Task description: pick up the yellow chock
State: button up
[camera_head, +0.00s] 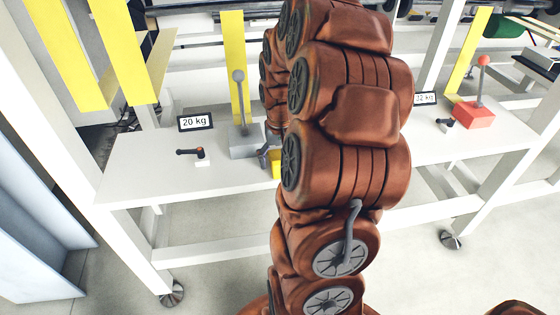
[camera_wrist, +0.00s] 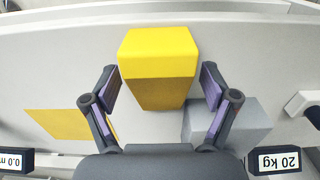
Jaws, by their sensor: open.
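The yellow chock (camera_wrist: 158,55) is a yellow block on the white shelf, in the upper middle of the wrist view. In the head view only a small part of the chock (camera_head: 277,164) shows beside my brown arm, which hides the rest. My gripper (camera_wrist: 157,80) is open, with one finger on each side of the chock in the wrist view. A gap shows between each finger and the block. In the head view part of my gripper (camera_head: 268,153) shows just left of the arm, by the chock.
A grey lever base (camera_head: 243,145) stands close to the chock; its grey block (camera_wrist: 245,122) is near the right finger in the wrist view. A 20 kg sign (camera_head: 195,122) and a black-handled clamp (camera_head: 191,153) are to the left. A red lever base (camera_head: 474,114) stands right.

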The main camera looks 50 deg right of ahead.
jog(key=c, duration=1.4)
jog(key=shift+r, duration=0.1)
